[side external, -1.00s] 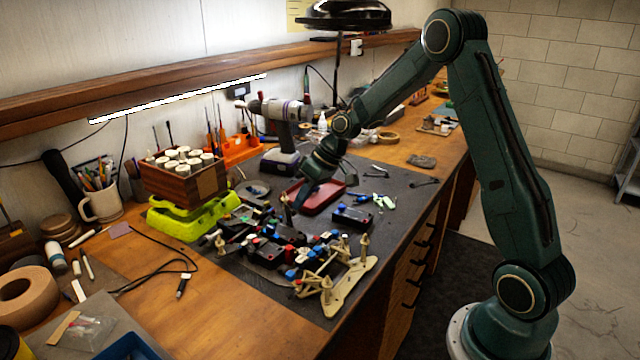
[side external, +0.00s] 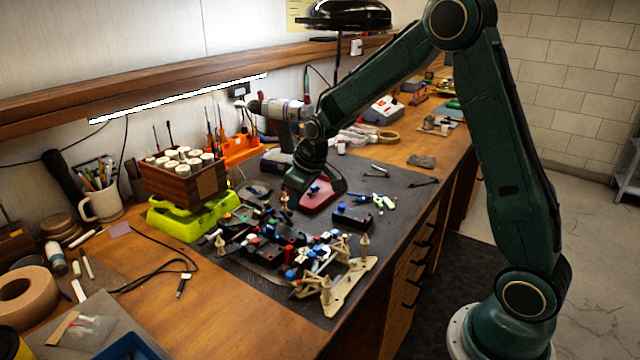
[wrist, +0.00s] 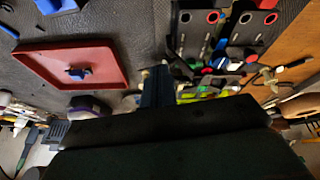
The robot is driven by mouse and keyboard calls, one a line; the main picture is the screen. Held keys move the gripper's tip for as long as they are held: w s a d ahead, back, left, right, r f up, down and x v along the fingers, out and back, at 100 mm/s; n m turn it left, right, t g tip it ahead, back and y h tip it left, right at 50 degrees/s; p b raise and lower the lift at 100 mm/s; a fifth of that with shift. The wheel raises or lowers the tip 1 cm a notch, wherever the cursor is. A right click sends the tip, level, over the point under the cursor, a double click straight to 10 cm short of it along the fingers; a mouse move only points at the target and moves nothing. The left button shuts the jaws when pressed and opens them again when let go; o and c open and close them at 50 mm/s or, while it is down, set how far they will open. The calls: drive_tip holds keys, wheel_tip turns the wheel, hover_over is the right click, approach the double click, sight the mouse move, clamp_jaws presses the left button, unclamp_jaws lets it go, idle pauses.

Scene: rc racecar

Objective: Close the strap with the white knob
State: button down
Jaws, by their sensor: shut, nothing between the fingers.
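The RC car chassis (side external: 270,248) lies on the dark mat, with black, red and blue parts and beige posts on it. A small whitish knob-like part (side external: 219,242) shows at its left end; I cannot tell for sure whether it is the strap's white knob. The strap itself is too small to make out. My gripper (wrist: 157,85) points down, shut and empty, its tips narrow in the wrist view. In the side view my gripper (side external: 289,190) is above the far side of the chassis, beside the red tray (side external: 318,195). Red and blue chassis connectors (wrist: 228,62) lie right of the fingers in the wrist view.
The red tray (wrist: 60,62) holds a blue piece. A black box (side external: 352,217) lies right of the chassis. A lime-green stand (side external: 190,215) with a wooden box of white-capped bottles is at left. A drill (side external: 283,115) stands behind. The mat's right side is fairly clear.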

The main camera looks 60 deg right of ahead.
sight(283, 215)
drive_tip(key=a+h, duration=0.1)
drive_tip(key=h, duration=0.1)
drive_tip(key=a+n+h, duration=0.1)
drive_tip(key=a+h, duration=0.1)
drive_tip(key=shift+h, duration=0.3)
drive_tip(key=a+h, duration=0.1)
drive_tip(key=h, duration=0.1)
drive_tip(key=a+f+n+h, duration=0.1)
drive_tip(key=h, duration=0.1)
drive_tip(key=shift+a+f+t+h, duration=0.1)
drive_tip(key=shift+a+t+h, duration=0.05)
drive_tip(key=shift+t+h, duration=0.15)
drive_tip(key=shift+a, duration=0.15)
drive_tip(key=shift+a+f, duration=0.1)
drive_tip(key=shift+f, duration=0.1)
drive_tip(key=shift+r, duration=0.1)
idle(0.3)
drive_tip(key=shift+r, duration=0.75)
